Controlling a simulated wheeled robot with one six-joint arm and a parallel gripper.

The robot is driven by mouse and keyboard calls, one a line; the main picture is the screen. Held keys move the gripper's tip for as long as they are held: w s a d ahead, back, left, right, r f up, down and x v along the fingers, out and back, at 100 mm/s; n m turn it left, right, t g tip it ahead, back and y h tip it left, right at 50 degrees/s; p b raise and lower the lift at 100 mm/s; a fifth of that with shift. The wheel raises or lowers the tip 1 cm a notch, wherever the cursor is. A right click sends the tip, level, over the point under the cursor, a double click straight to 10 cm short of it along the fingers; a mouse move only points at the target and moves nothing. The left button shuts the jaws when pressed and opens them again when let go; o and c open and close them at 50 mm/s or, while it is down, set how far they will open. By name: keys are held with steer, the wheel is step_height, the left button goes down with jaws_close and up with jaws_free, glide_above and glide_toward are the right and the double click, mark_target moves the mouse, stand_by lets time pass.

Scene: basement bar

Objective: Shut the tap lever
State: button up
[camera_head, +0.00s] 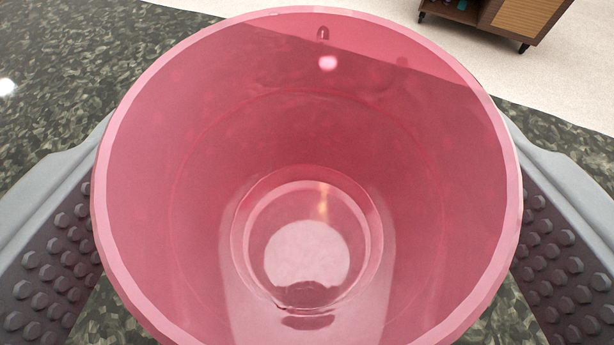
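A pink cup (300,130) fills most of the view, and I look down into its open top. Its inside looks empty, with a round ringed bottom. My gripper (305,235) has one dark studded finger pad on each side of the cup. The pads meet the cup's outer wall at left and right, so the gripper is shut on the cup. No tap lever shows in this view; the cup covers what lies straight ahead and below.
A dark mottled stone counter (50,75) lies beneath and around the cup. Beyond its edge is a pale floor (565,80). A wooden cabinet on casters (490,20) stands at the top right.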

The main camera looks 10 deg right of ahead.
steer(key=c, duration=1.3)
steer(key=shift+r, duration=0.15)
steer(key=shift+r, duration=4.8)
glide_above(307, 241)
steer(key=shift+f, duration=4.8)
steer(key=shift+r, duration=0.15)
